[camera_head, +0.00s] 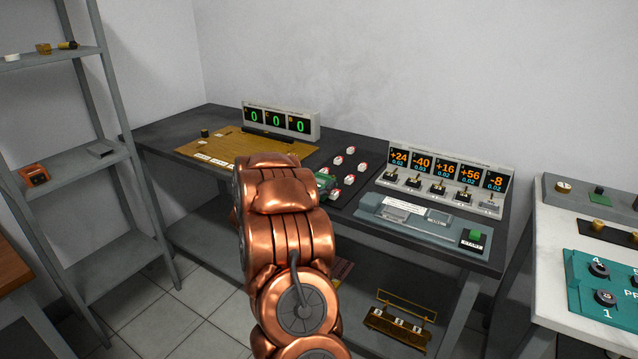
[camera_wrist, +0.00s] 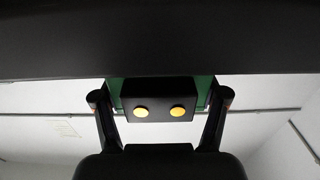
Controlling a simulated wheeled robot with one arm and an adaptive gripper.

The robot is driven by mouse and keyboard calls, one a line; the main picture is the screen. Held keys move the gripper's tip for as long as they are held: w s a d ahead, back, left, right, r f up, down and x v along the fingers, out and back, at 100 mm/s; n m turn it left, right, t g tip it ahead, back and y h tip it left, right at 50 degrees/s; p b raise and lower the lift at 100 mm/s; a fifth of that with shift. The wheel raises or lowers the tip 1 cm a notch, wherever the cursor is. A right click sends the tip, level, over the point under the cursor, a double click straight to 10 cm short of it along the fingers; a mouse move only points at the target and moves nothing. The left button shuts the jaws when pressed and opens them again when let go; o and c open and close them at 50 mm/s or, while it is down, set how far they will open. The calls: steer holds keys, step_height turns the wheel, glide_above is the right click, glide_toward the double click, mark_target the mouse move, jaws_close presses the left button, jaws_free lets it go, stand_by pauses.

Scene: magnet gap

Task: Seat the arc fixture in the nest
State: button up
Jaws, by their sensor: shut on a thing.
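In the wrist view my gripper (camera_wrist: 160,98) is shut on a black block (camera_wrist: 160,94) with two round yellow discs and green parts at its sides. A green part (camera_head: 325,182) shows beside my arm in the head view, over the dark bench; my arm hides most of the gripper there. I cannot tell from its visible side whether the held piece is the arc fixture. A grey-blue station (camera_head: 385,216) with recessed plates lies at the bench's front right, right of my arm. I cannot tell for sure whether it is the nest.
Several red-and-white round pieces (camera_head: 350,151) stand on a dark mat. Displays with switches (camera_head: 440,182) stand behind the station; a green START button (camera_head: 474,237) is at its right. A brass rack (camera_head: 396,328) sits low under the bench. A yellow board (camera_head: 215,148) lies left.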

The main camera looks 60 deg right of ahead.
steer(key=o, duration=1.7)
steer(key=shift+f, duration=0.1)
steer(key=shift+a, duration=0.2)
steer(key=a, duration=1.1)
steer(key=shift+s+a, duration=0.25)
steer(key=shift+a, duration=0.1)
